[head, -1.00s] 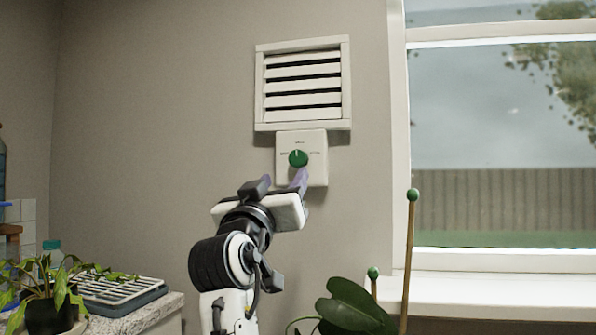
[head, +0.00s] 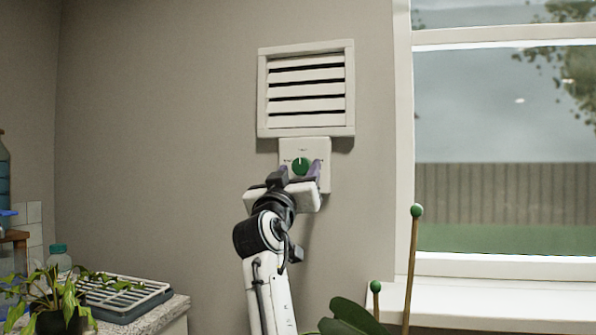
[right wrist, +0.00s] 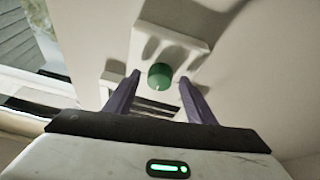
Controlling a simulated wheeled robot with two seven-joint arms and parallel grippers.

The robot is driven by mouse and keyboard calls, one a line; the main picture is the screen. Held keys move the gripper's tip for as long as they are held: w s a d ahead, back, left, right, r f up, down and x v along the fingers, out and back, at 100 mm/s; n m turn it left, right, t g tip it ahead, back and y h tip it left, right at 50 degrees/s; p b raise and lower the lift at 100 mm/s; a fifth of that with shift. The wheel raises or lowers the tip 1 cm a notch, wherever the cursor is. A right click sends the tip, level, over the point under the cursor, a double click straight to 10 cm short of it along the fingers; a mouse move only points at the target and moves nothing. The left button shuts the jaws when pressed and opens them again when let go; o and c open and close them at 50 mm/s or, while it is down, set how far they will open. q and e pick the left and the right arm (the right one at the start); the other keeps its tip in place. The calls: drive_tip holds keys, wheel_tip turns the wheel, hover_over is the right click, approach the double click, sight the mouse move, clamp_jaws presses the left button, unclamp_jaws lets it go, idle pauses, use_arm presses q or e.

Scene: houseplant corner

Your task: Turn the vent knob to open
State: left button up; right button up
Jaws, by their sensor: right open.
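The green vent knob (head: 300,166) sits on a white control plate (head: 320,148) below the slatted white vent (head: 306,90) on the wall. Its pale pointer mark points about straight up in the head view. The lettering on the plate is too small to read. My right gripper (head: 300,172) is open just in front of the plate, its purple fingers to either side of the knob in the picture. In the right wrist view the knob (right wrist: 160,76) shows between the open fingertips (right wrist: 158,78), apart from both. My left gripper is not in view.
A window with a white sill (head: 500,303) is on the right. Green-topped stakes (head: 416,211) and a large-leaved plant (head: 350,318) stand low in front. A potted plant (head: 60,300) and a slatted tray (head: 122,297) are at lower left. The wall left of the vent is bare.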

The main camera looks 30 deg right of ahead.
drive_tip(key=c, duration=1)
drive_tip(key=shift+c, duration=0.2)
